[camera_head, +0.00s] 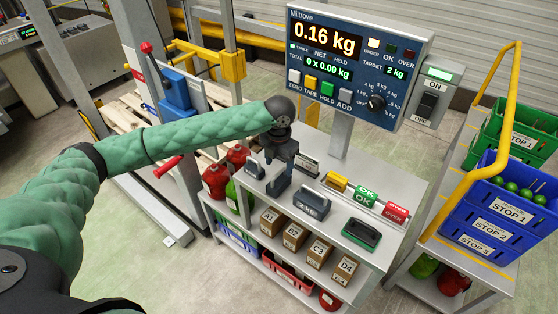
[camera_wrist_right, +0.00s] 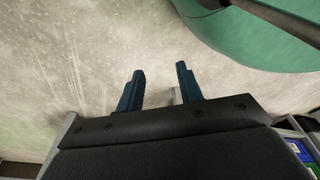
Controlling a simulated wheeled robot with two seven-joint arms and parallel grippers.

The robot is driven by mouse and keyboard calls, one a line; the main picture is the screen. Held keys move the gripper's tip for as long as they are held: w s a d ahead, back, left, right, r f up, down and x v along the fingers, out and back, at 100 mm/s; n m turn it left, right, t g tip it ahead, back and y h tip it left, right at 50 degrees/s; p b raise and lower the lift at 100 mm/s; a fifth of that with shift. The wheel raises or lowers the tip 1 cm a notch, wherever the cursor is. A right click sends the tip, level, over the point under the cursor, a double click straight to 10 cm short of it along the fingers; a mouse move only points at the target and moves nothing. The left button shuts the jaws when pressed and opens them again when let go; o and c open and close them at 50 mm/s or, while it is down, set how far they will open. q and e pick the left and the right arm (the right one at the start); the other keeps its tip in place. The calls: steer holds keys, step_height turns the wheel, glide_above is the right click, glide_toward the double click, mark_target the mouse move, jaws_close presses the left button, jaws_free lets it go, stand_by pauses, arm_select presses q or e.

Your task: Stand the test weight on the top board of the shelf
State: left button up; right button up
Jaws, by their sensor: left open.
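A dark grey block with a handle, marked 2 kg (camera_head: 311,206), stands upright on the light grey top board (camera_head: 395,183) of the shelf unit. It looks like the test weight. My left gripper (camera_head: 277,192) is open and points down over the left part of the board, left of the block and apart from it.
A scale display (camera_head: 355,60) rises behind. Boxes line the lower board. Blue bins (camera_head: 500,208) stand right.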

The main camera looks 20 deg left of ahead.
mark_target(279, 172)
arm_select(q)
steer(key=shift+r+b, duration=0.45)
steer(key=shift+r, duration=1.25)
arm_select(e)
steer(key=shift+w+a+r, duration=0.2)
steer(key=shift+w+r, duration=0.05)
steer(key=shift+w, duration=0.6)
steer(key=shift+w+a+r, duration=0.15)
steer(key=shift+w+r, duration=0.05)
steer(key=shift+w, duration=0.65)
steer(key=shift+d, duration=0.1)
steer(key=shift+w, duration=0.1)
